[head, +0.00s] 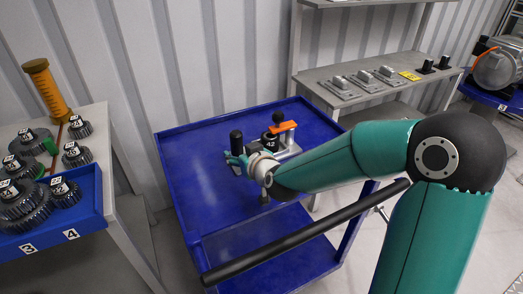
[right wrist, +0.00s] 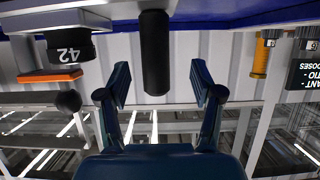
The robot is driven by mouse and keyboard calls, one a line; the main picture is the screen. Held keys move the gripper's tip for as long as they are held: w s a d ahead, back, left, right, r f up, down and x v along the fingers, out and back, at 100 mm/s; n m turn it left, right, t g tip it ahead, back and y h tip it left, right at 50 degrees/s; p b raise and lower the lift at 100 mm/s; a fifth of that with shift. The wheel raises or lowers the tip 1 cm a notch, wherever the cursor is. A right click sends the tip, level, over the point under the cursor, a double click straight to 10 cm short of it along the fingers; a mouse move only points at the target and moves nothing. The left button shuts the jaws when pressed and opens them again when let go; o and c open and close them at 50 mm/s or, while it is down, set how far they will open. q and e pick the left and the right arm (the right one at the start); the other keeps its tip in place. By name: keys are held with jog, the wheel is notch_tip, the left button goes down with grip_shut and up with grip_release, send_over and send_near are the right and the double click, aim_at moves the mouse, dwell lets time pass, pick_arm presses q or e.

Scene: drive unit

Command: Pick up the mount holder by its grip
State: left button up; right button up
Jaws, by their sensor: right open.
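The mount holder is a grey metal piece (head: 290,149) on the blue cart, with an upright black cylindrical grip (head: 236,142) at its left. My right gripper (head: 240,160) is at the grip in the head view and partly covers the holder. In the right wrist view, which appears upside down, the black grip (right wrist: 155,52) stands between and beyond the two open fingers (right wrist: 157,85). A gap shows on both sides of it, so the fingers appear not to touch it. My left gripper is not in view.
A black part marked 42 (right wrist: 70,47) with an orange piece (head: 283,127) sits beside the grip. The blue cart (head: 185,165) has free room at left. A gear table with a blue bin (head: 85,185) stands left; a shelf with metal mounts (head: 340,88) stands behind right.

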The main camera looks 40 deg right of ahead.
aim_at(239, 148)
jog(key=shift+d+x, duration=0.15)
jog(key=shift+x, duration=1.3)
jog(key=shift+d+x, duration=0.15)
jog(key=shift+x, duration=1.3)
jog(key=shift+s, duration=0.15)
jog(key=shift+c, duration=0.3)
grip_shut()
jog(key=shift+r+p, duration=0.2)
jog(key=shift+p, duration=0.1)
